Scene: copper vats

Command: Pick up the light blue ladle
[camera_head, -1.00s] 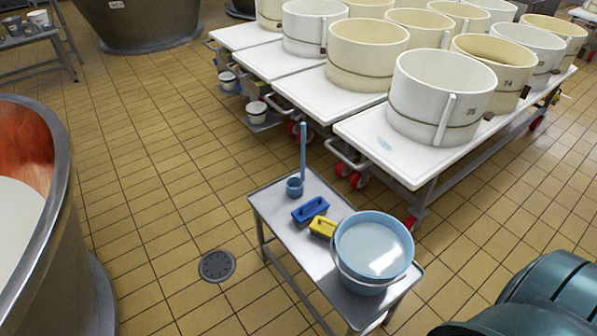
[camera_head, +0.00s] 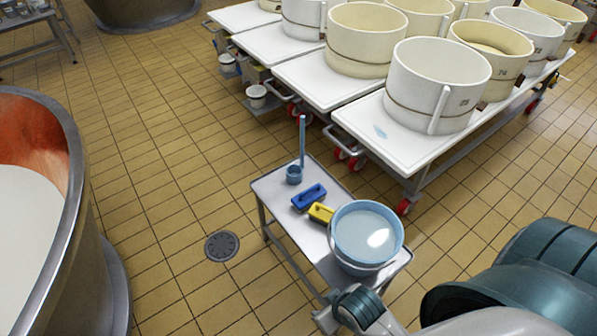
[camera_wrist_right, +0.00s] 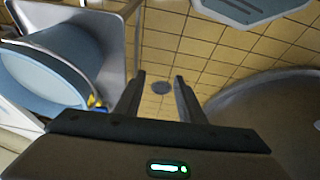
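My left gripper is not in view.
A light blue bucket (camera_head: 366,238) of whitish liquid stands on the table's near end. A yellow brush (camera_head: 320,212) and a blue brush (camera_head: 309,196) lie between bucket and ladle. A large vat (camera_head: 75,215) stands left, tub carts (camera_head: 375,135) behind. Tiled floor left of the table is clear.

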